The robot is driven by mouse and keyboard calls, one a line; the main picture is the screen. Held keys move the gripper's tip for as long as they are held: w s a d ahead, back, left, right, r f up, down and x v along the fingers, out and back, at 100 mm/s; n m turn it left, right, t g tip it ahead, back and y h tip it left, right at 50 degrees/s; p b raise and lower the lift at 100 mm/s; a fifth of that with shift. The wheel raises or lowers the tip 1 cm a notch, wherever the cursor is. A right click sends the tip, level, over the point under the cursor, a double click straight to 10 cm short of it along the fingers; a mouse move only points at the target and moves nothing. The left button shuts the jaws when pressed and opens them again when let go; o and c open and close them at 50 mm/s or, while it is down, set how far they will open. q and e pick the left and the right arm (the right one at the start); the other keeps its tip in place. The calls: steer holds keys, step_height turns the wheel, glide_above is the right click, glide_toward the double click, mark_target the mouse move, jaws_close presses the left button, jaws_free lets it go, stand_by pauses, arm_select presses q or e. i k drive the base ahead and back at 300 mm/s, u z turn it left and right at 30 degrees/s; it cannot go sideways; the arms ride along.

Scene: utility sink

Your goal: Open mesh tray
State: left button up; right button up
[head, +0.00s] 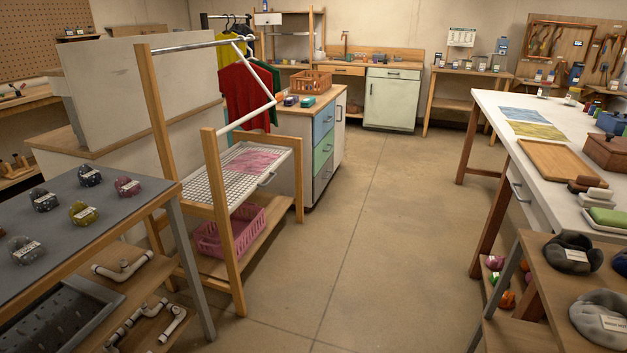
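A white wire mesh tray (226,184) sits level in a wooden rack (222,220) left of centre. A pink cloth (254,161) lies on its far part. A pale handle (267,179) shows on the tray's right-hand edge, facing the open aisle. How far the tray stands out of the rack is hard to tell; its outer edge lies about in line with the rack's posts. Neither of my grippers is in view.
A pink basket (229,231) stands on the shelf below the tray. A grey-topped table (80,225) with several small labelled items is at the near left. A white table (545,125) lines the right. The floor (370,235) between is clear.

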mark_target(238, 186)
steer(key=z, duration=0.1)
steer(key=i, duration=2.35)
steer(key=z, duration=0.55)
steer(key=i, duration=0.95)
steer(key=u, duration=1.4)
